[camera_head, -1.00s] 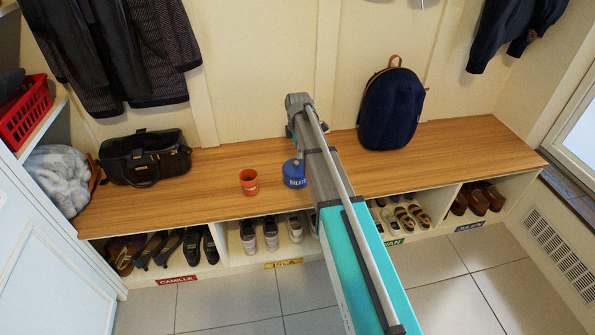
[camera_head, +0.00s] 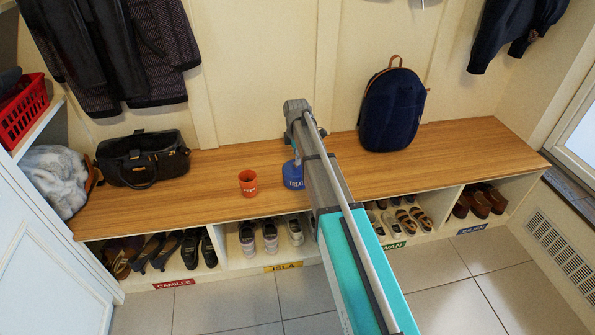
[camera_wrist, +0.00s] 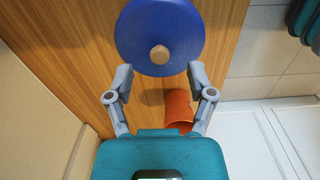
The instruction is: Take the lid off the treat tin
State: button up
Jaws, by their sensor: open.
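The treat tin (camera_head: 293,176) is blue with white lettering and stands on the wooden bench, partly hidden by my arm in the head view. In the wrist view its round blue lid (camera_wrist: 160,30) with a tan knob (camera_wrist: 160,54) shows from above, and the lid sits on the tin. My gripper (camera_wrist: 158,80) is open and empty, its two fingertips just short of the lid's near edge, with the knob beyond them. In the head view the arm hides the fingers.
An orange cup (camera_head: 248,183) stands left of the tin on the bench (camera_head: 330,190); it shows near my right finger in the wrist view (camera_wrist: 179,108). A black bag (camera_head: 143,158) and a navy backpack (camera_head: 392,108) stand farther off. Shoes fill the cubbies below.

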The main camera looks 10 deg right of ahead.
jog(key=shift+a+f+b, duration=0.1)
jog(key=shift+f+b, duration=1.25)
jog(key=shift+f, duration=0.3)
grip_shut()
